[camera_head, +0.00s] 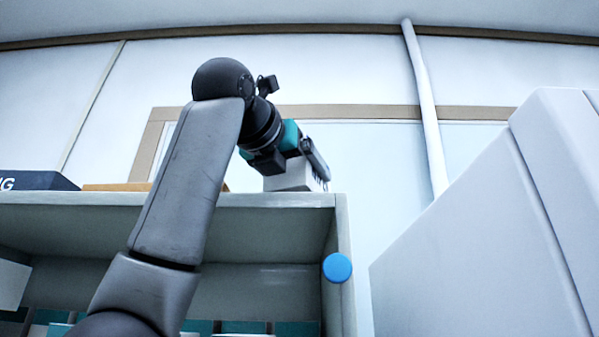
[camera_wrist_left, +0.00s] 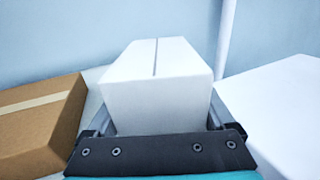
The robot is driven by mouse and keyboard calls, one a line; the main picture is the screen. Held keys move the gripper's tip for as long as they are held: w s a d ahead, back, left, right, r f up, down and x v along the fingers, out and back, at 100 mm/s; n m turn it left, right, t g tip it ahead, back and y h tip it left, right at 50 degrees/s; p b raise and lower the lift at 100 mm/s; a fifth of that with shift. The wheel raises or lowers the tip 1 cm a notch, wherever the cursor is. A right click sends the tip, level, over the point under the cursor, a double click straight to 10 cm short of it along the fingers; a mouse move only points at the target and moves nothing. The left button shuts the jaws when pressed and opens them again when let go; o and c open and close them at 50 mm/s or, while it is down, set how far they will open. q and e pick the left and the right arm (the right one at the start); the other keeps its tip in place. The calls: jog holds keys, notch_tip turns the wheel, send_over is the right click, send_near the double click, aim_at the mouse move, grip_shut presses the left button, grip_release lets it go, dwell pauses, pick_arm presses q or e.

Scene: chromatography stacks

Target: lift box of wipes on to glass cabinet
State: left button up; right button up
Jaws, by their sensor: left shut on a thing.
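The box of wipes is a white box (camera_head: 290,179) at the top right end of the cabinet (camera_head: 270,201) in the head view. In the left wrist view the white box (camera_wrist_left: 158,85) fills the middle, with a seam along its top. My left gripper (camera_head: 303,165) is shut on the box, with a finger on each side of it. The box is at the level of the cabinet top; I cannot tell whether its underside touches. My right gripper is not in view.
A brown cardboard box (camera_wrist_left: 40,120) lies left of the white box. A dark box (camera_head: 38,181) sits farther left on the cabinet top. A large white unit (camera_head: 480,230) stands at the right. A blue round knob (camera_head: 337,268) is on the cabinet's right edge.

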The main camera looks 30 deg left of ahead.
pick_arm(q)
jog(key=shift+f+b, duration=0.45)
jog(key=shift+f, duration=0.1)
jog(key=o, duration=1.4)
jog(key=shift+c, duration=0.2)
